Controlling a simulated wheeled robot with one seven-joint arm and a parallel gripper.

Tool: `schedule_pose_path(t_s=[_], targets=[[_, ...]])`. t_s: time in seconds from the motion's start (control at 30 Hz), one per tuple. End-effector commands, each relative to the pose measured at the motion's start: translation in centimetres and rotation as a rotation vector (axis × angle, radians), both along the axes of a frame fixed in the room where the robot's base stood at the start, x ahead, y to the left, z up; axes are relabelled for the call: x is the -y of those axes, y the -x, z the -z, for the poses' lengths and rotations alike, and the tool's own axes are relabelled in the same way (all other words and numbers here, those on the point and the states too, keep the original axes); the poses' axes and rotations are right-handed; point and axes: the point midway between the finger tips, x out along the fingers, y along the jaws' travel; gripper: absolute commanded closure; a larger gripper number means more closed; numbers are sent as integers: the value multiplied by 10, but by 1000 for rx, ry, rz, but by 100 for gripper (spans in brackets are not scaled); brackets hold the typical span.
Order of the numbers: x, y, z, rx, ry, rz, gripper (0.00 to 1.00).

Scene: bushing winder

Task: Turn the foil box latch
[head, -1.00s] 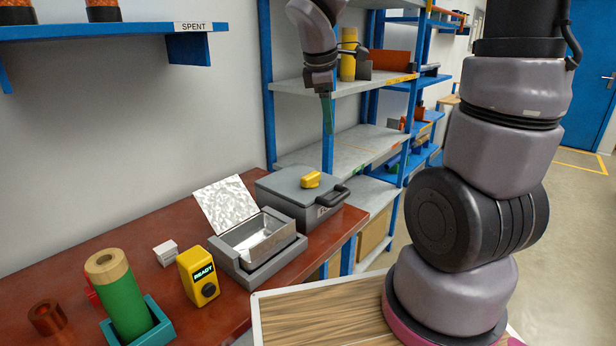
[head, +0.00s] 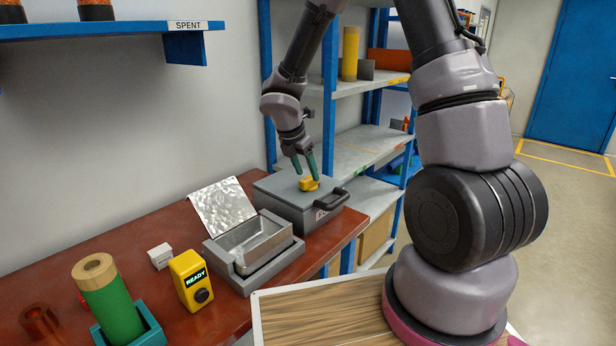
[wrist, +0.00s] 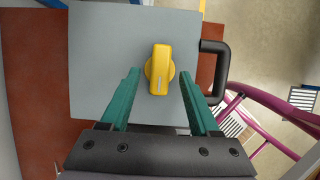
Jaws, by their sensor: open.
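The foil box (head: 290,205) is a grey lidded box with a dark handle (head: 332,199) on its right side, on the red-brown bench. Its yellow latch (head: 308,184) sits on top of the lid. In the wrist view the latch (wrist: 159,69) is an upright bar on a round base, lined up between my fingers. My gripper (head: 305,170) is open, with green fingers pointing down just above the latch. In the wrist view the gripper (wrist: 160,95) has one finger on each side of the latch, apart from it. I cannot tell the exact height of the fingertips above the lid.
An open metal tin with a raised foil lid (head: 222,205) stands left of the box. A yellow READY device (head: 190,280), a white block (head: 160,256) and a green cylinder in a teal holder (head: 107,300) stand further left. Blue-framed shelves (head: 330,110) rise behind.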

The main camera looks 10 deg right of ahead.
Motion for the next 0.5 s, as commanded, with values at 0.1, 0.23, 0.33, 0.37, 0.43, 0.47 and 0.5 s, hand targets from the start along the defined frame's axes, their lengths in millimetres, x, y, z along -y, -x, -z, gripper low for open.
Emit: schedule_pose_path(t_s=[0.1,0.23,0.33,0.37,0.43,0.47,0.5], targets=[[5,-3,14,-1,2,2,38],[7,-5,21,0,0,1,38],[8,-6,22,1,0,2,38],[8,-6,22,1,0,2,38],[8,-6,22,1,0,2,38],[8,-6,22,1,0,2,38],[8,-6,22,1,0,2,38]])
